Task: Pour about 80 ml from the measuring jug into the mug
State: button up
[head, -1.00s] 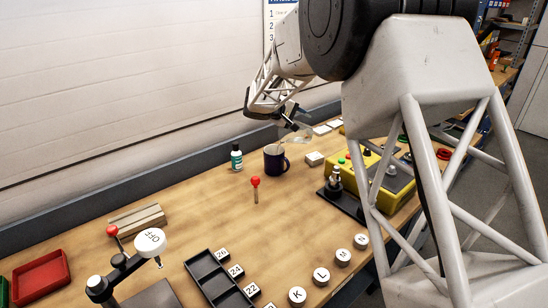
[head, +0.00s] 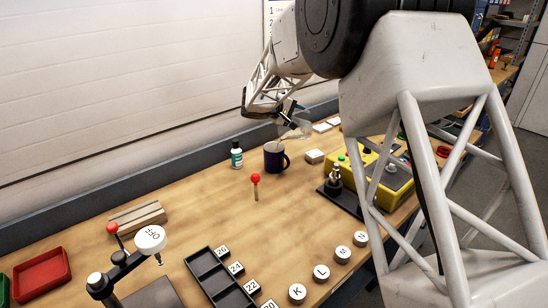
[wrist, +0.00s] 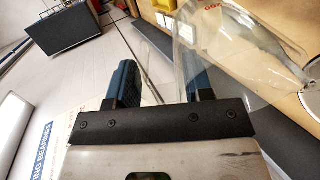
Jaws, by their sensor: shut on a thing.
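The clear measuring jug (head: 301,125) is in the air just above and right of the mug in the head view, and looks tilted. In the wrist view the jug (wrist: 215,40) fills the upper right, with red markings on its wall. My gripper (head: 287,111) is shut on the jug, probably at its handle; in the wrist view clear material shows between the two blue fingers (wrist: 165,78). I cannot tell the liquid level in the mug or jug, nor whether any liquid is flowing.
A small bottle (head: 236,155) stands left of the mug. A red-knobbed stick (head: 255,180) is in front of it. A white block (head: 314,156) and a yellow control box (head: 385,180) are to the right. The bench front holds a black tray (head: 215,280) and lettered discs.

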jog(key=shift+s+a+r+p, duration=0.15)
jog(key=shift+p, duration=0.25)
dwell(0.3)
jog(key=shift+w+d+f+g+y, duration=0.3)
jog(key=shift+w+d+f+y, duration=0.1)
jog(key=shift+w+d+y, duration=0.1)
jog(key=shift+w+d+r+g+y, duration=0.15)
jog(key=shift+d+g+y, duration=0.15)
jog(key=shift+g+y, duration=0.2)
jog(key=shift+w+d, duration=0.1)
jog(key=shift+w+d+f+g+y+b, duration=0.25)
jog(key=shift+d+f+g+y+b, duration=0.15)
jog(key=shift+f+y, duration=0.15)
jog(key=shift+w+d+f+g+y+b, duration=0.25)
jog(key=shift+f+g+y+b, duration=0.15)
jog(key=shift+y, duration=0.15)
jog(key=shift+w+d+f, duration=0.1)
jog(key=shift+d+f, duration=0.05)
dwell(0.4)
